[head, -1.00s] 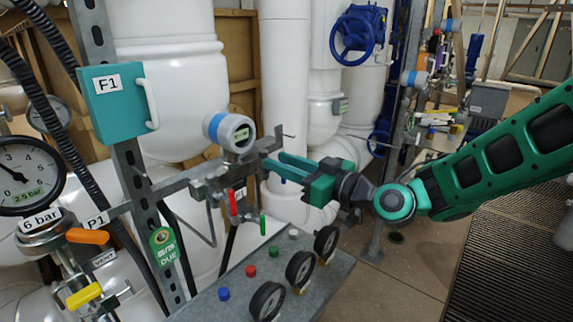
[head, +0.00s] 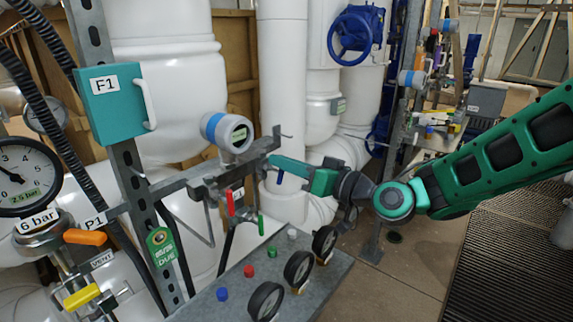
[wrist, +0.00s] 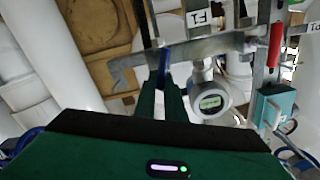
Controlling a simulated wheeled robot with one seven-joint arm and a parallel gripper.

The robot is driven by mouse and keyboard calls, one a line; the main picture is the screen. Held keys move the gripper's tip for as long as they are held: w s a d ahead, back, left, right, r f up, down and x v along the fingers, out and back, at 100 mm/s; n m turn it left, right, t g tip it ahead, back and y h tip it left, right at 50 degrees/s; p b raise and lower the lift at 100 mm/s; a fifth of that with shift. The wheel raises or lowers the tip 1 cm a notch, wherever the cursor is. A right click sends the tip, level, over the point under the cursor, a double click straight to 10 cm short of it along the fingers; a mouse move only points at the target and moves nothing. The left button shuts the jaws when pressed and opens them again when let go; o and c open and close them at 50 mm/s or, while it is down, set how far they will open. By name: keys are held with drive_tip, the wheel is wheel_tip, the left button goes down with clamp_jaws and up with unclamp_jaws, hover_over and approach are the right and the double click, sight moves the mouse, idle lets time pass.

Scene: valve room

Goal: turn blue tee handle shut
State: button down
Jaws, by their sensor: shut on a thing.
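The blue tee handle (head: 280,177) hangs at the right end of the grey metal bracket and is mostly covered by my fingers in the head view. In the wrist view its narrow blue edge (wrist: 162,60) shows between my fingertips. My gripper (head: 275,163) reaches in from the right and is shut on it. My green fingers also show in the wrist view (wrist: 161,85), close together. How far the handle is turned cannot be told.
A red handle (head: 230,202) and a green one (head: 261,224) hang left of my gripper. Below is a grey panel (head: 330,272) with coloured buttons and black gauges. A round meter (head: 233,132) stands behind the bracket. Open floor lies to the right.

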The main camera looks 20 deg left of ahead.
drive_tip(key=shift+w+d+f+m, duration=0.15)
drive_tip(key=shift+w+f+m, duration=0.2)
drive_tip(key=shift+m, duration=1.9)
drive_tip(key=shift+w+d+f+m, duration=0.15)
drive_tip(key=shift+f+m, duration=0.25)
drive_tip(key=shift+m, duration=1.9)
drive_tip(key=shift+w+d+f+m, duration=0.1)
drive_tip(key=shift+w+f+m, duration=0.3)
drive_tip(key=shift+m, duration=1.85)
drive_tip(key=shift+f, duration=0.1)
drive_tip(key=c, duration=1.8)
unclamp_jaws()
drive_tip(key=shift+c, duration=0.2)
drive_tip(key=shift+s, duration=0.1)
